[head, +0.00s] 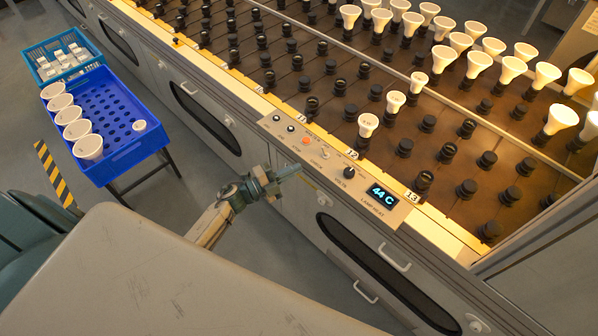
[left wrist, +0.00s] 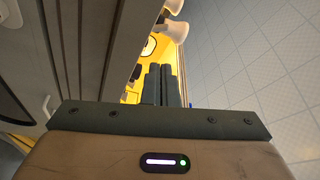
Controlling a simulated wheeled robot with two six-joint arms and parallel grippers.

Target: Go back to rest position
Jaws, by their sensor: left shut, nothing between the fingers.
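My left gripper (head: 284,173) is in front of the bench's control panel in the head view, apart from the blue crate. Its fingers are closed together with nothing between them. In the left wrist view the gripper (left wrist: 162,72) shows two dark fingers side by side, pointing toward a yellow-lit area. My right gripper is not in view.
The burn-in bench (head: 400,130) carries rows of black sockets, several with white bulbs. Its panel has a display (head: 382,196) reading 44 C. A blue crate (head: 110,110) with white bulbs stands at left, beside a teal basket (head: 60,58). Grey floor lies between crate and bench.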

